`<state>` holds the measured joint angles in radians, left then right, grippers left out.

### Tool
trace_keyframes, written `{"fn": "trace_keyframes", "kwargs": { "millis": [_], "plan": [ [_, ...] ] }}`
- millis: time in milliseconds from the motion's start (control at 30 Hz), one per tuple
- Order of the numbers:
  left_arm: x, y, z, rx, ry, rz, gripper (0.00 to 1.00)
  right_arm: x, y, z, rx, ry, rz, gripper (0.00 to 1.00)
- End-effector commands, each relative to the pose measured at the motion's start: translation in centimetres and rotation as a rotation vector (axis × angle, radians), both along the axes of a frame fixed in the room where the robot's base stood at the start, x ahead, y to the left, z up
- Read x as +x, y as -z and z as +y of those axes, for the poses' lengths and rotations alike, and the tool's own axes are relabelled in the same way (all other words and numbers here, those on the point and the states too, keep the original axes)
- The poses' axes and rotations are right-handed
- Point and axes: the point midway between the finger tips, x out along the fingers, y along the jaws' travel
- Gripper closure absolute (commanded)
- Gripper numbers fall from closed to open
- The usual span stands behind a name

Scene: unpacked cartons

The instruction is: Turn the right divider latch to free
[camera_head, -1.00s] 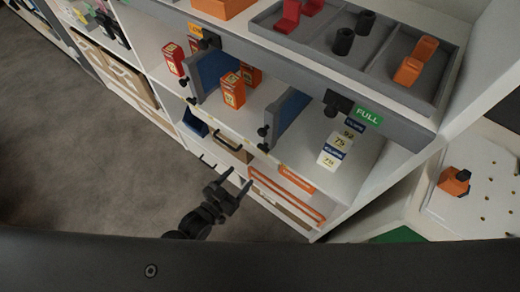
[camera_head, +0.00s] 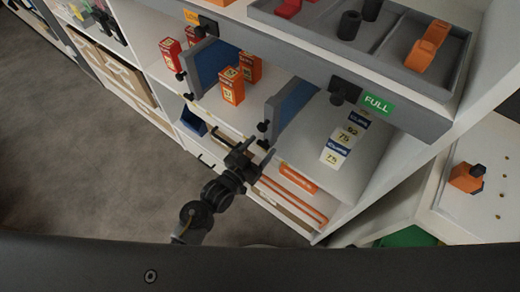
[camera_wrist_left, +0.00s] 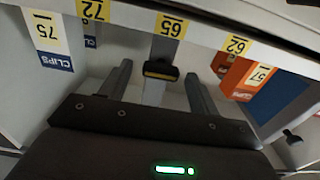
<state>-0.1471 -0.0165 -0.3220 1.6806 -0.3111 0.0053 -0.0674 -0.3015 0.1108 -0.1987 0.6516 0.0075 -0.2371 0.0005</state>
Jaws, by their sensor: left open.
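The right divider (camera_head: 294,108) is a blue panel with a grey front edge, standing on the middle shelf in the head view. Black knobs (camera_head: 262,127) sit on its front edge. In the left wrist view, a black latch piece with a yellow stripe (camera_wrist_left: 160,70) sits on a grey upright between my fingers. My left gripper (camera_head: 255,155) is in front of the shelf edge, just below the divider's front. Its fingers, also in the left wrist view (camera_wrist_left: 160,90), are apart on either side of the latch, with no clear contact. My right gripper is not in view.
Orange boxes (camera_head: 232,86) stand left of the divider, near the left divider (camera_head: 211,66). Number tags (camera_wrist_left: 170,27) line the shelf edge. A grey tray (camera_head: 390,65) holding parts is above, with a green FULL label (camera_head: 377,104). Open floor (camera_head: 90,150) lies left.

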Motion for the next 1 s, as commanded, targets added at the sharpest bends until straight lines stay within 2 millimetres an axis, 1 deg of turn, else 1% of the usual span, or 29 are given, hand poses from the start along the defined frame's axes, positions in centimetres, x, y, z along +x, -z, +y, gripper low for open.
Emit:
{"fn": "trace_keyframes", "kwargs": {
  "millis": [133,367,700,1000],
  "plan": [
    [0.4,0.1,-0.3,0.001,0.0,0.002,0.38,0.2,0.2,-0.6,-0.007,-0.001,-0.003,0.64],
    [0.4,0.0,-0.3,0.001,0.0,0.002,0.38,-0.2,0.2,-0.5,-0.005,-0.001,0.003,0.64],
    [0.4,0.0,-0.3,0.001,0.0,0.001,0.83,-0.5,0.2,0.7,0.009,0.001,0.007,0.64],
    [0.4,-0.1,-0.3,-0.03,0.0,0.024,0.83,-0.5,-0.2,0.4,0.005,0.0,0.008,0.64]
  ]
}}
